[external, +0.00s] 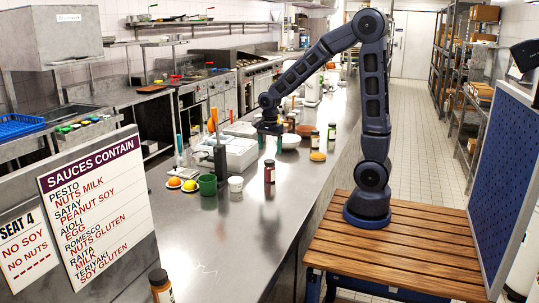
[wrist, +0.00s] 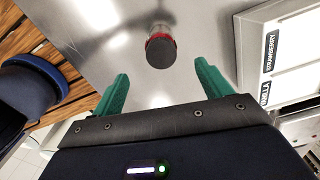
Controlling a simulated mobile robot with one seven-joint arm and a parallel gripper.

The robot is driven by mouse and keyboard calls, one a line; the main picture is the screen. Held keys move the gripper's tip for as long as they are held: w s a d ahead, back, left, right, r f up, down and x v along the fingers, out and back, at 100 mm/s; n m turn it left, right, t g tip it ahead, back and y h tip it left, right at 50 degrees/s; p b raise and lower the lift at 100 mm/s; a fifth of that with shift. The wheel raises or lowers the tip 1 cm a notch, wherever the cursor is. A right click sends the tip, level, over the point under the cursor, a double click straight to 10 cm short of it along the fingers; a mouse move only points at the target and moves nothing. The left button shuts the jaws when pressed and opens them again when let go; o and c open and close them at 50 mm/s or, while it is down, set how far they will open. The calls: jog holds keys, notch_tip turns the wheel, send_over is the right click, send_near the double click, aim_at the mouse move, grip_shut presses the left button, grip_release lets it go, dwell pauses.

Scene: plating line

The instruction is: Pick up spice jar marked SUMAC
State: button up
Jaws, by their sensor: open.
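In the wrist view a jar with a dark round lid and a red band below it (wrist: 160,52) stands on the steel counter, just beyond the fingertips and between their lines. My gripper (wrist: 161,69) is open and empty, its green fingers apart, not touching the jar. In the external view my gripper (external: 271,146) hangs over the counter. A dark-lidded jar with reddish contents (external: 269,172) stands nearer the camera. Two more jars (external: 315,140) (external: 332,131) stand to the right of the gripper. No jar label is readable, so I cannot tell which is SUMAC.
A white bowl (external: 289,142) is near the gripper. Another jar (external: 161,287) stands at the front. Tubs labelled STRAWBERRY and VANILLA (wrist: 285,58) lie right.

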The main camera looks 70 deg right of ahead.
aim_at(269, 161)
notch_tip(269, 161, down, 10)
jog(key=shift+w+r, duration=0.1)
dwell(0.5)
jog(key=c, duration=1.2)
jog(key=shift+r, duration=0.15)
